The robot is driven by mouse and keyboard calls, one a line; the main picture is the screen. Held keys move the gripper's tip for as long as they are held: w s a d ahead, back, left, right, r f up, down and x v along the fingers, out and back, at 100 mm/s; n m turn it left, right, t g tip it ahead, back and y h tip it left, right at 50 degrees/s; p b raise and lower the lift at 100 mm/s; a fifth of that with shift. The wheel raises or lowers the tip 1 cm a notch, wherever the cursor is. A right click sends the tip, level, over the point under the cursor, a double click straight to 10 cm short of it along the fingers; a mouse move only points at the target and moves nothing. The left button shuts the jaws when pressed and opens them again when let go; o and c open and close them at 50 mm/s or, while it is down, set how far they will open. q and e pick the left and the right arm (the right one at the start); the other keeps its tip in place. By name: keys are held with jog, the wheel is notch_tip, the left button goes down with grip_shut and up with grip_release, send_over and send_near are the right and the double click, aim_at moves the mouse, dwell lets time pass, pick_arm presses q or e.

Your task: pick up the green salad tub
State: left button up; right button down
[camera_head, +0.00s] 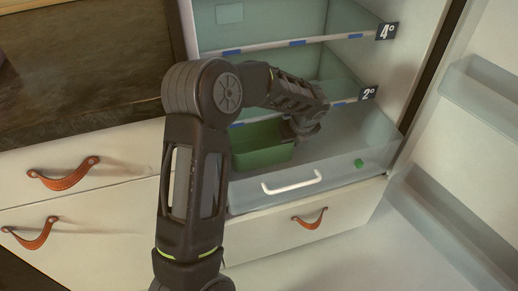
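The green salad tub (262,153) is a rectangular open-topped box at the left of the pulled-out clear fridge drawer (330,175). My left arm reaches up from the lower left and bends over toward the fridge. My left gripper (294,134) is at the tub's right end, at rim height. The fingertips are small and dark there, so I cannot tell whether they are closed on the rim or only beside it. My forearm hides the tub's left side. My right gripper is not in view.
The drawer has a white handle (291,183) and a small green spot (360,163). Glass shelves (290,42) lie above, labelled 4° and 2°. The open fridge door (470,150) stands at right. Cabinet drawers with leather pulls (64,175) and a dark counter (90,100) are at left.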

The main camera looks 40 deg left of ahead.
pick_arm(q)
jog(key=shift+c, duration=0.6)
grip_shut()
jog(key=shift+r, duration=0.1)
dwell(1.1)
